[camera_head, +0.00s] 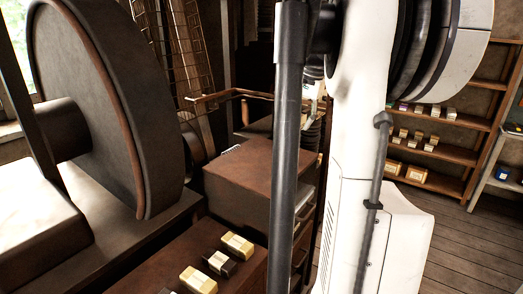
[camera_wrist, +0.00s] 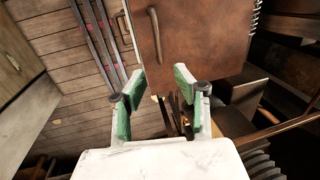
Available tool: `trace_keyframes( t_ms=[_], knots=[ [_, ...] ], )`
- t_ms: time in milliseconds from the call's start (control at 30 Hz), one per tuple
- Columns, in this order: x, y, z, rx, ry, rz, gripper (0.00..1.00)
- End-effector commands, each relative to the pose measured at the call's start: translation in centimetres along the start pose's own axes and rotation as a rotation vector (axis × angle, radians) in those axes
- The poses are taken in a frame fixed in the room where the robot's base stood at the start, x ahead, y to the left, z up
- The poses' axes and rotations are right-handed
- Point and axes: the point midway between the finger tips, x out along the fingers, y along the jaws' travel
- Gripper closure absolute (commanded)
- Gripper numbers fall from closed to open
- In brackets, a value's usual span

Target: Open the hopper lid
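A rust-brown flat panel (camera_wrist: 205,45) with a bar handle (camera_wrist: 154,34) near its left edge fills the upper middle of the wrist view. It looks like the hopper lid and appears shut, though I cannot be sure. In the head view, a brown box with a flat top (camera_head: 262,165) may be the same hopper, partly hidden behind a dark post and my white arm. My gripper (camera_wrist: 160,82) has two green-padded fingers spread apart with nothing between them. It is below the handle in the wrist picture and not touching it. The head view hides the gripper.
A large dark wheel (camera_head: 110,100) stands at the left. Several cream-and-dark blocks (camera_head: 218,262) lie on a brown surface in front. A copper-coloured rail (camera_head: 225,95) runs behind the box. Shelves (camera_head: 450,124) with small boxes stand at the right, beyond open plank floor (camera_head: 465,240).

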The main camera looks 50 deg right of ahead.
Motion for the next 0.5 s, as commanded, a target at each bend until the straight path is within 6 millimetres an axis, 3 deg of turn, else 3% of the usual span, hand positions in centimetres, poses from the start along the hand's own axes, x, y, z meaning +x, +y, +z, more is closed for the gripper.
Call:
trace_keyframes(
  t_ms=[233, 500],
  knots=[
    [1.4, 0.4, -0.6, 0.014, -0.007, 0.002, 0.7],
    [6.1, 0.4, -0.5, 0.013, -0.006, 0.002, 0.7]
  ],
)
